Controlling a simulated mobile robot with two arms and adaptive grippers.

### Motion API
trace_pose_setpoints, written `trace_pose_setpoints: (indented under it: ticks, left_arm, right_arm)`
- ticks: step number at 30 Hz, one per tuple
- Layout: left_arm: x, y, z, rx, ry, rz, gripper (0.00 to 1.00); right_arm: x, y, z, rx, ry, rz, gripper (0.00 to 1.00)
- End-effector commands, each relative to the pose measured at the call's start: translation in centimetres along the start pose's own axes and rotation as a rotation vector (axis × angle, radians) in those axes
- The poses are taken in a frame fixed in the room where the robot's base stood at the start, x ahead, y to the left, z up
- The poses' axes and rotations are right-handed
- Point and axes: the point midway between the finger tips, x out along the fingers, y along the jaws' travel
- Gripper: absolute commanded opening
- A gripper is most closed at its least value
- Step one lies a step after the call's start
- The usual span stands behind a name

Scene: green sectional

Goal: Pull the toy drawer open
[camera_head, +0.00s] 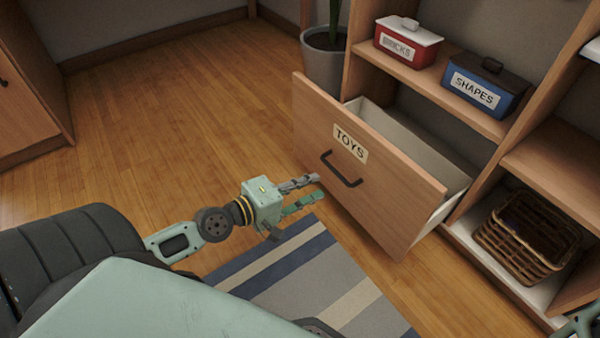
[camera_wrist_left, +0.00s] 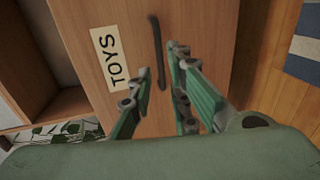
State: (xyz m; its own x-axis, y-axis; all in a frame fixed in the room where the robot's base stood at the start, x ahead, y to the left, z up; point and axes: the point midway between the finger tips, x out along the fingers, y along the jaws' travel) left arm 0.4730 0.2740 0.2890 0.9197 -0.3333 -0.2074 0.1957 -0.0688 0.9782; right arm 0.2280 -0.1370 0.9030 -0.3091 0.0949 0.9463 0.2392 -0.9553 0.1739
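The toy drawer (camera_head: 380,205) has a wooden front with a TOYS label (camera_head: 350,143) and stands pulled out of the shelf unit, its pale inside showing. Its dark bar handle (camera_head: 342,172) is on the front, below the label. My left gripper (camera_head: 318,187) is in front of the drawer, its fingers pointing at the handle with a small gap. In the left wrist view the gripper (camera_wrist_left: 160,58) has its fingers spread, and the handle (camera_wrist_left: 158,60) shows between and beyond the tips. A small green part of my right arm shows at the lower right corner; its fingers cannot be made out.
The shelf unit holds a red BRICKS box (camera_head: 407,45), a blue SHAPES box (camera_head: 484,86) and a wicker basket (camera_head: 530,235). A potted plant (camera_head: 324,62) stands behind the drawer. A striped rug (camera_head: 310,280) lies below. The wooden floor to the left is clear.

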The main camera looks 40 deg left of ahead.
Motion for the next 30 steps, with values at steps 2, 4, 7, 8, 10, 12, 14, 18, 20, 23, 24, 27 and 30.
trace_pose_setpoints:
  ticks: [2,4,7,8,10,12,14,18,20,23,24,27,30]
  left_arm:
    - [-0.9,-0.1,0.1,0.006,-0.004,-0.004,0.17]
    - [-1.4,-0.1,0.0,0.006,-0.003,-0.003,0.17]
    - [-1.9,-0.1,0.0,0.005,-0.002,-0.002,0.17]
    - [-2.0,0.0,0.0,0.004,-0.002,-0.001,0.17]
    - [-2.3,0.0,0.1,0.001,-0.002,-0.001,0.17]
    - [-2.5,0.0,0.1,0.0,-0.002,0.0,0.17]
    - [-2.5,0.0,0.1,-0.001,-0.001,0.0,0.17]
    - [-2.5,0.0,0.0,-0.001,0.0,0.001,0.17]
    - [-2.5,0.0,0.0,-0.001,0.0,0.001,0.17]
    - [-2.5,0.0,0.0,-0.001,0.0,0.001,0.17]
    - [-2.5,0.0,0.0,-0.001,0.0,0.001,0.17]
    - [-2.5,0.0,0.0,-0.001,0.0,0.001,0.17]
    - [-2.5,0.2,0.1,0.002,0.001,0.004,0.17]
  right_arm:
    - [0.0,0.0,0.0,0.0,0.0,0.0,0.0]
    - [0.0,0.0,0.0,0.0,0.0,0.0,0.0]
    - [0.0,0.0,0.0,0.0,0.0,0.0,0.0]
    - [0.0,0.0,0.0,0.0,0.0,0.0,0.0]
    - [0.0,0.0,0.0,0.0,0.0,0.0,0.0]
    - [0.0,0.0,0.0,0.0,0.0,0.0,0.0]
    - [0.0,0.0,0.0,0.0,0.0,0.0,0.0]
    - [0.0,0.0,0.0,0.0,0.0,0.0,0.0]
    - [0.0,0.0,0.0,0.0,0.0,0.0,0.0]
    - [0.0,0.0,0.0,0.0,0.0,0.0,0.0]
    - [0.0,0.0,0.0,0.0,0.0,0.0,0.0]
    - [0.0,0.0,0.0,0.0,0.0,0.0,0.0]
    - [0.0,0.0,0.0,0.0,-0.001,0.001,0.0]
